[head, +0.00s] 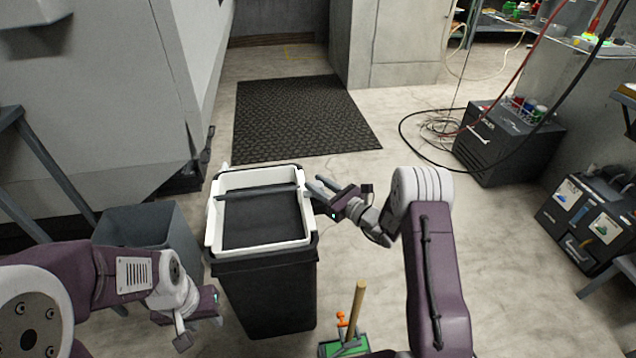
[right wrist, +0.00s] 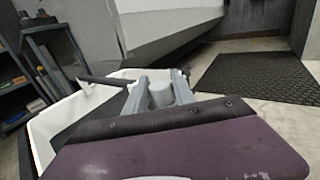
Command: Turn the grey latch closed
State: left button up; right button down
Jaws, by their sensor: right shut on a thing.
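A black bin (head: 268,292) stands in the middle of the head view with a white rim frame (head: 214,222) on top. A dark bar (head: 250,192) crosses the frame; in the right wrist view the bar (right wrist: 104,80) runs towards my fingers. My right gripper (head: 318,184) is at the frame's right side. In the right wrist view its fingers (right wrist: 160,88) are shut on a short grey cylindrical piece, the grey latch (right wrist: 161,94). The latch is not clear in the head view. My left gripper (head: 216,308) is low, left of the bin; its fingers are mostly hidden.
A grey open bin (head: 150,226) stands left of the black bin. A green dustpan-like thing (head: 345,347) with a wooden handle (head: 357,305) is in front. A black mat (head: 300,115) lies behind. Black boxes (head: 508,140) and cables are at the right; the floor between is clear.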

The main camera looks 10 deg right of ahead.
jog(key=shift+h, duration=0.3)
jog(key=c, duration=1.1)
grip_release()
jog(key=shift+o, duration=0.2)
jog(key=p+v, duration=0.2)
jog(key=v, duration=0.7)
jog(key=shift+p, duration=0.35)
jog(key=shift+f, duration=0.1)
